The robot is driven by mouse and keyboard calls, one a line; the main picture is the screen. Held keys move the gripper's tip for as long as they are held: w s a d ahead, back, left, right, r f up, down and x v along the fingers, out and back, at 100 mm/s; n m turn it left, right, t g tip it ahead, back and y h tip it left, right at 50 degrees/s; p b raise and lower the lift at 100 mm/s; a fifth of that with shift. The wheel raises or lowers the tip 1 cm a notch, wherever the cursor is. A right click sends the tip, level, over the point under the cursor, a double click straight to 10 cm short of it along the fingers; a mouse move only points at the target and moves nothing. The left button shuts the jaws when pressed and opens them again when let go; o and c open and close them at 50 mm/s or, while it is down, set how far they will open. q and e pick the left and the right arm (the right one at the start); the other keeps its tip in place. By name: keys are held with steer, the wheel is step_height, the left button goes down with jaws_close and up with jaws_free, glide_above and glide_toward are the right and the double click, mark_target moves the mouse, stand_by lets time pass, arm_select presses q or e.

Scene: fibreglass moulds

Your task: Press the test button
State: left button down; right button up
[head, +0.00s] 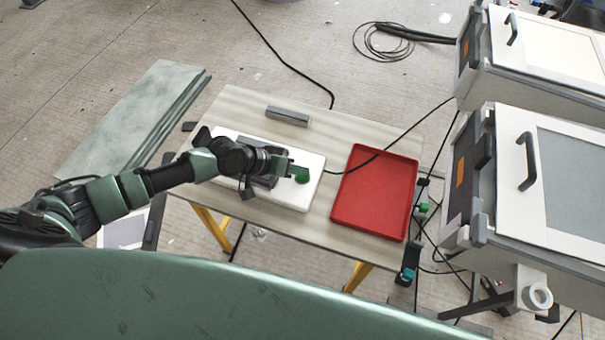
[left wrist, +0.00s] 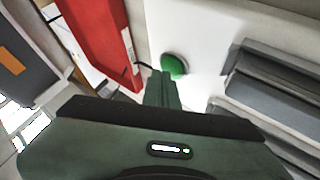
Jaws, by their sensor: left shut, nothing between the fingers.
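A round green button (left wrist: 175,66) stands on a white board (left wrist: 205,25) in the left wrist view. In the head view the button (head: 302,175) shows at the right part of the white board (head: 290,197), which lies on the table. My left gripper (head: 290,168) is shut and empty, pointing down at the button. In the left wrist view its fingertips (left wrist: 162,76) overlap the button's near left edge. I cannot tell whether they touch it. A grey block (left wrist: 275,90) lies beside the button on the board, partly hidden by my arm in the head view. My right gripper is out of view.
A red tray (head: 376,228) lies right of the board, with a black cable across its corner. A grey bar (head: 288,116) lies at the table's back edge. Large grey cabinets (head: 555,165) stand at the right. Greenish sheets (head: 135,118) lie on the floor at left.

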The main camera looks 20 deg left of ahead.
mark_target(299, 177)
arm_select(q)
steer(key=shift+f, duration=0.2)
steer(key=shift+r+p, duration=0.4)
steer(key=shift+p, duration=0.1)
steer(key=shift+r, duration=0.1)
step_height(299, 177, up, 6)
steer(key=p, duration=0.5)
steer(key=shift+p, duration=0.35)
